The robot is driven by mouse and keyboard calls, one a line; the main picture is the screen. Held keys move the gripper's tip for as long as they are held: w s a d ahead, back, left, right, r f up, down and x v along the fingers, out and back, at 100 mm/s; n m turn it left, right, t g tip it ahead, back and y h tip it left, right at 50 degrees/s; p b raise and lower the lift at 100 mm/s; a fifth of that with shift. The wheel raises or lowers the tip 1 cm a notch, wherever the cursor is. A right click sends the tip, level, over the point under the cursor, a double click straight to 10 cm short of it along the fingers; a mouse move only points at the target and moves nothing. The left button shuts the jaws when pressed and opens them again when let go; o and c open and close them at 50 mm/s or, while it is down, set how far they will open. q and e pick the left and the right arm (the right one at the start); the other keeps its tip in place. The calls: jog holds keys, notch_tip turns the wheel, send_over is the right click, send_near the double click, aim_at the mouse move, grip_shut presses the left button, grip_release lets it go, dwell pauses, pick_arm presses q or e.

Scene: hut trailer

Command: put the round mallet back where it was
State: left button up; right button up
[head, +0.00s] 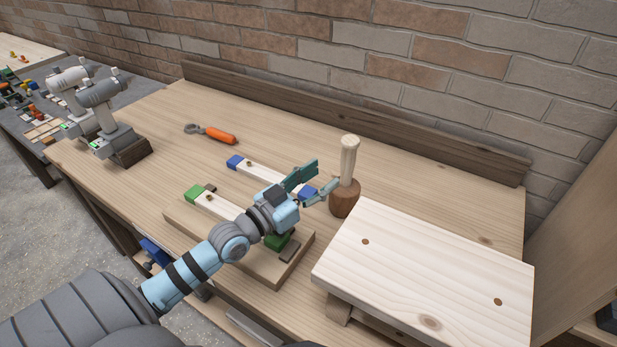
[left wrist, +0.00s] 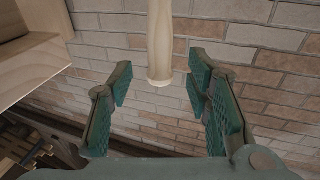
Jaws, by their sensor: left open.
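The round mallet (head: 344,199) stands upright on the workbench, its dark brown round head down and its pale handle (head: 349,157) pointing up. My left gripper (head: 327,174) is open, just left of the mallet, with its teal fingers pointing toward the handle. In the left wrist view the pale handle (left wrist: 160,40) shows upside down, with its free end in the gap between the open fingers (left wrist: 158,85). No finger visibly touches it; how deep it sits between them I cannot tell. The mallet head is out of the left wrist view. My right gripper is not in view.
A raised pale wooden board (head: 430,270) stands right of the mallet. Bar clamps with blue (head: 234,162) and green (head: 193,193) ends lie under and behind my left arm. An orange-handled tool (head: 219,135) and grey drills (head: 105,105) are further left. A brick wall closes the back.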

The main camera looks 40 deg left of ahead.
pick_arm(q)
jog(key=p+v, duration=0.1)
jog(key=v, duration=0.2)
jog(key=shift+s, duration=0.25)
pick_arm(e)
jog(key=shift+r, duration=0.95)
pick_arm(q)
jog(key=shift+r, duration=0.1)
